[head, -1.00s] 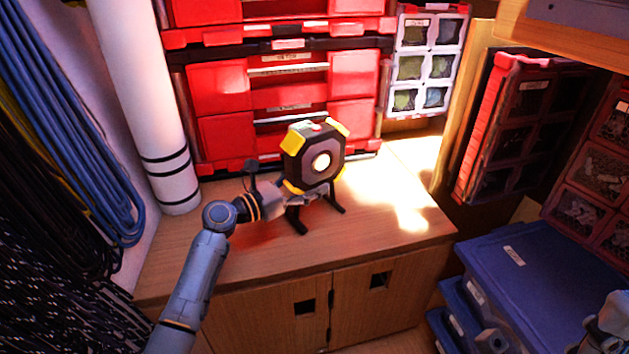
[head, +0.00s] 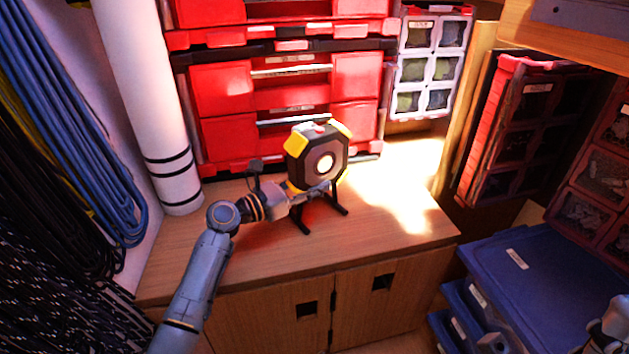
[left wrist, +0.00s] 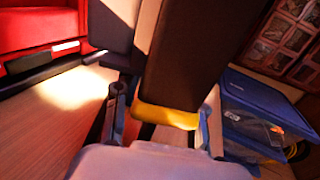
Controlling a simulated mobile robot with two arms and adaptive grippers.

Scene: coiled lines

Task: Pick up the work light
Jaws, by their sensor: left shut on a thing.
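The work light (head: 303,171) is a dark octagonal lamp with yellow corners, a round bright lens and black stand legs. It is upright above the wooden cabinet top (head: 250,254), its feet seeming to rest there. My left gripper (head: 318,190) reaches in from the left and is shut on the lower part of the light. In the left wrist view, the light's dark body and yellow lower edge (left wrist: 165,117) sit between the two fingers (left wrist: 163,128). The exact contact is partly hidden. My right gripper is not seen clearly in any view.
Red tool cases (head: 230,110) are stacked close behind the light. A white roll (head: 155,110) and coiled blue lines (head: 80,120) are at left. Blue bins (head: 540,290) and dark red organizers (head: 510,130) are at right. The cabinet top is clear to the light's right.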

